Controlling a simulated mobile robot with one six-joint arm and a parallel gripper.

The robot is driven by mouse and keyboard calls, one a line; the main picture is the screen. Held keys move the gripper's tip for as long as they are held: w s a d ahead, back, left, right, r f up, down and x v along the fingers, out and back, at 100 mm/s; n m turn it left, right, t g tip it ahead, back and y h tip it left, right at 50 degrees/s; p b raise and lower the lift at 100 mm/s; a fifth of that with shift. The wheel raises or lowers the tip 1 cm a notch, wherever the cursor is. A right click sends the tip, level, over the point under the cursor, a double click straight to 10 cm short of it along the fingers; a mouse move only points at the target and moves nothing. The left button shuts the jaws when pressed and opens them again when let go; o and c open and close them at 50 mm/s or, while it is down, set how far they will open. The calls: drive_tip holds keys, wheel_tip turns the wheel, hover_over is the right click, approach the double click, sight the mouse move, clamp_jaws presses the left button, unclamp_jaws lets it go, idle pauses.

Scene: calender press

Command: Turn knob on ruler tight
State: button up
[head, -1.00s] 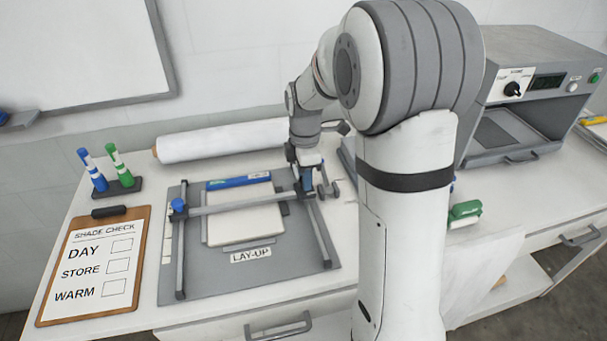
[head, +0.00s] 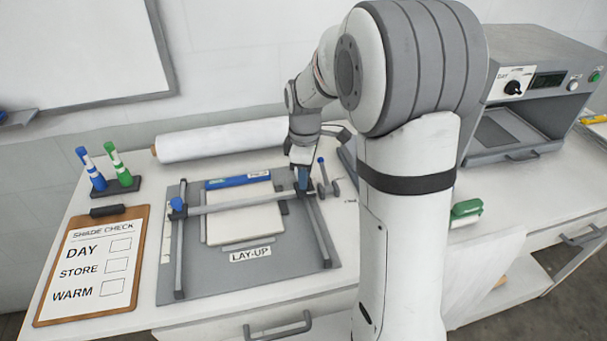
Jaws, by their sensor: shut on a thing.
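The ruler (head: 240,204) is a grey bar lying across two side rails on the grey lay-up board, over a pale sheet (head: 245,228). A blue knob (head: 177,204) stands at its left end. My gripper (head: 303,188) points down at the ruler's right end, by the right rail. It is shut on the knob there, which is mostly hidden by the fingers. How tight that knob is cannot be told.
The lay-up board (head: 222,283) lies on the white bench. A small grey tool with a blue-tipped handle (head: 322,172) stands just right of my gripper. A white roll (head: 222,139) lies behind; a clipboard (head: 92,262) and markers (head: 107,168) are at left.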

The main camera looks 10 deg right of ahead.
drive_tip(key=m, duration=0.6)
drive_tip(key=shift+b, duration=0.35)
drive_tip(key=m, duration=0.6)
drive_tip(key=shift+m, duration=0.4)
drive_tip(key=m, duration=0.6)
drive_tip(key=shift+b, duration=0.4)
drive_tip(key=m, duration=0.6)
drive_tip(key=shift+m, duration=0.3)
drive_tip(key=o, duration=1)
